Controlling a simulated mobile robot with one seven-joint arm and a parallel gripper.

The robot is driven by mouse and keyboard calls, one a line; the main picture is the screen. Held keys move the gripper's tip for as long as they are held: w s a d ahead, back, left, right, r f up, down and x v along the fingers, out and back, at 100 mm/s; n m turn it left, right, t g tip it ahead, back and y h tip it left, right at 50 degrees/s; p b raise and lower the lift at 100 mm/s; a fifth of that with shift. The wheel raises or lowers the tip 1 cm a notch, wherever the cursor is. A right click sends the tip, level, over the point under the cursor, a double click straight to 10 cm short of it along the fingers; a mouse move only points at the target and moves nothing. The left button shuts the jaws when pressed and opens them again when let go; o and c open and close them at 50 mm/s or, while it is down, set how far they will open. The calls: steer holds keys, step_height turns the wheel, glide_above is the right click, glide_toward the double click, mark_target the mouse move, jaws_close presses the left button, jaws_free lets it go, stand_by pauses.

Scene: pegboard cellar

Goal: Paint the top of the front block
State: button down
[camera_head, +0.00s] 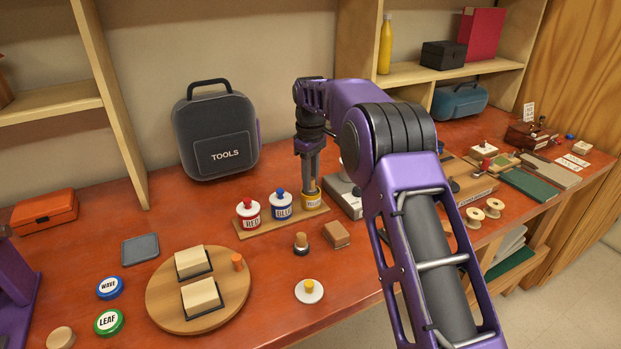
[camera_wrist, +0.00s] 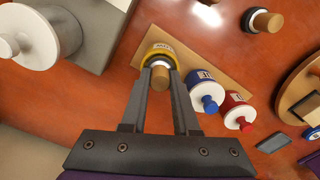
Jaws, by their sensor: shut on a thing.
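My gripper (camera_head: 311,182) points down over the open yellow pot (camera_head: 312,201). In the wrist view, my gripper (camera_wrist: 160,70) is shut on a brush with a round wooden handle (camera_wrist: 160,80). The brush stands upright over or in the yellow pot (camera_wrist: 158,50); its bristles are hidden. The front block (camera_head: 202,297) is cream-coloured with a dark base and sits on the round wooden board (camera_head: 165,311). A similar back block (camera_head: 192,262) sits behind it. The top of the front block looks plain cream.
The red pot (camera_head: 249,213) and blue pot (camera_head: 282,204), both lidded, share the wooden rack (camera_head: 262,228) with the yellow pot. A white lid with a yellow knob (camera_head: 309,289) lies on the table. A stamp (camera_head: 301,243) is nearby.

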steer(key=shift+f, duration=0.1)
steer(key=shift+r+p, duration=0.65)
steer(key=shift+r, duration=2.9)
